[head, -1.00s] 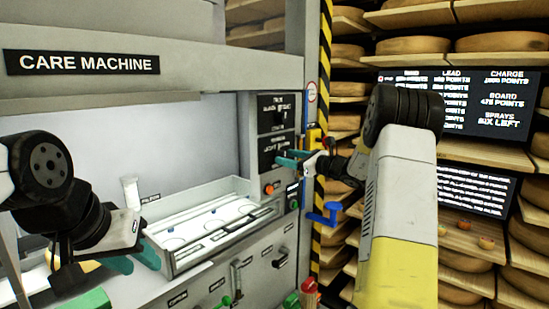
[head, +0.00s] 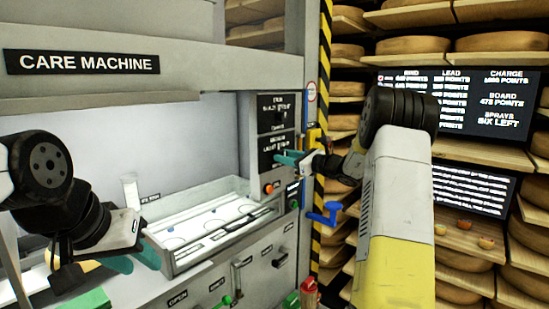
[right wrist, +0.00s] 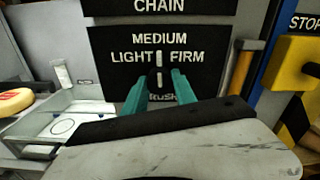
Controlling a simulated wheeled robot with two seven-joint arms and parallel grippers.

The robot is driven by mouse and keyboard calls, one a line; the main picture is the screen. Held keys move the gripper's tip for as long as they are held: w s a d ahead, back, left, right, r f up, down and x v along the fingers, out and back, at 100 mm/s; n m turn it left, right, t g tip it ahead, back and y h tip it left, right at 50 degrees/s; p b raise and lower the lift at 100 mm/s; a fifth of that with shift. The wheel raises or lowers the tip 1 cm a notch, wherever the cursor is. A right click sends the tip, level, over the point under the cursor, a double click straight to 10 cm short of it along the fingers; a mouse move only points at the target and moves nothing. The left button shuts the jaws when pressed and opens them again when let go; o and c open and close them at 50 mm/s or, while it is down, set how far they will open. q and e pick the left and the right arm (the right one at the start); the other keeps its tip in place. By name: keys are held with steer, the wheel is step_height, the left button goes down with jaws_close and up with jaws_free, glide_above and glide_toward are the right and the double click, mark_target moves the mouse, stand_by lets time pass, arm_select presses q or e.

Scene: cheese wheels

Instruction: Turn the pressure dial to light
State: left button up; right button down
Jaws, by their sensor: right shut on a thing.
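The pressure dial (right wrist: 158,74) is a small dark knob with a white line. It sits on a black panel with MEDIUM above, LIGHT to the left and FIRM to the right. The white line stands about upright, toward MEDIUM. My right gripper (right wrist: 159,88) is shut on the dial, one teal finger on each side; in the head view it (head: 281,157) meets the machine's control panel (head: 277,128), hiding the dial. My left gripper (head: 132,260) is open and empty, low in front of the care machine, its teal fingers apart.
A CHAIN selector panel (right wrist: 160,6) is just above the dial. An orange button (head: 268,189), a blue crank (head: 324,214) and a yellow stop box (right wrist: 300,62) are close by. A glass-topped tray (head: 205,222) lies left. Cheese shelves (head: 470,262) stand right.

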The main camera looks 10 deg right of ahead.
steer(key=shift+n, duration=4.2)
steer(key=c, duration=1)
jaws_free()
steer(key=shift+d, duration=0.1)
steer(key=v, duration=0.7)
steer(key=shift+s+d, duration=0.2)
steer(key=shift+s, duration=0.15)
